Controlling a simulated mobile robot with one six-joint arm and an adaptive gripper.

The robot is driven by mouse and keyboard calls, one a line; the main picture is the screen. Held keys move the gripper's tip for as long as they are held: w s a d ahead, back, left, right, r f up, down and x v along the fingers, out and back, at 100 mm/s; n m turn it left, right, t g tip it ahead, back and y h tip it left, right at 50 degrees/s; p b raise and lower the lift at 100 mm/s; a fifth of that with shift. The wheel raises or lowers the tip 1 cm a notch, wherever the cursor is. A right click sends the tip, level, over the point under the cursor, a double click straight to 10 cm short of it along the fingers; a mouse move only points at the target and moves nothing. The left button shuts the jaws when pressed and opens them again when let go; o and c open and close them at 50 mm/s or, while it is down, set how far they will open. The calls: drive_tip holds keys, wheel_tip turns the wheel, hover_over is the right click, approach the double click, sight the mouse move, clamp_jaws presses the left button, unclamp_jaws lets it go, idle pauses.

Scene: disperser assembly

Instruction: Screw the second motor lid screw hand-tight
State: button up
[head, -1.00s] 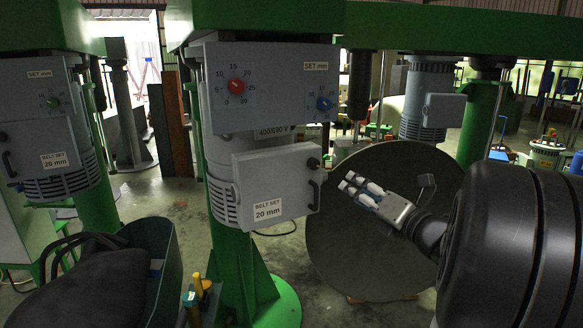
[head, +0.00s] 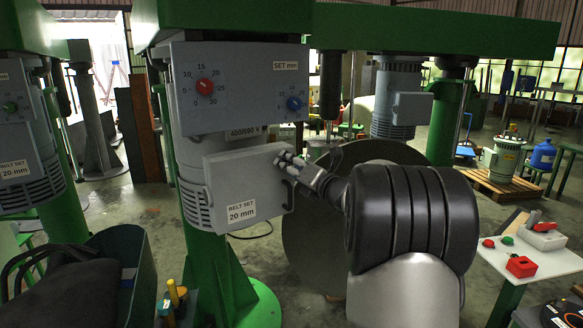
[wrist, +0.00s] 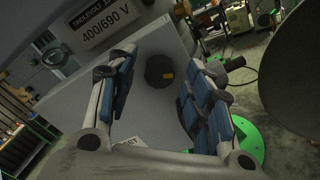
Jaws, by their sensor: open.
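The grey motor lid (head: 235,180), a box marked BELT SET 20 mm, sits on the front of the green column below the dial panel. My gripper (head: 287,158) is at the lid's upper right corner and hides the screw there in the head view. In the wrist view, a black round screw knob (wrist: 160,71) with a small yellow mark stands on the lid face. It lies between the two spread, blue-padded fingers of my gripper (wrist: 152,90), apart from both. The gripper is open. How deep the screw sits cannot be told.
The dial panel (head: 238,85) with red and blue knobs is just above the lid. A large dark disc (head: 310,235) stands behind my arm. A small white table (head: 520,255) with red and green buttons is at the right. A dark green bin (head: 125,270) stands at lower left.

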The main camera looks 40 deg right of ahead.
drive_tip(key=shift+w, duration=0.15)
drive_tip(key=shift+c, duration=0.3)
drive_tip(key=c, duration=1)
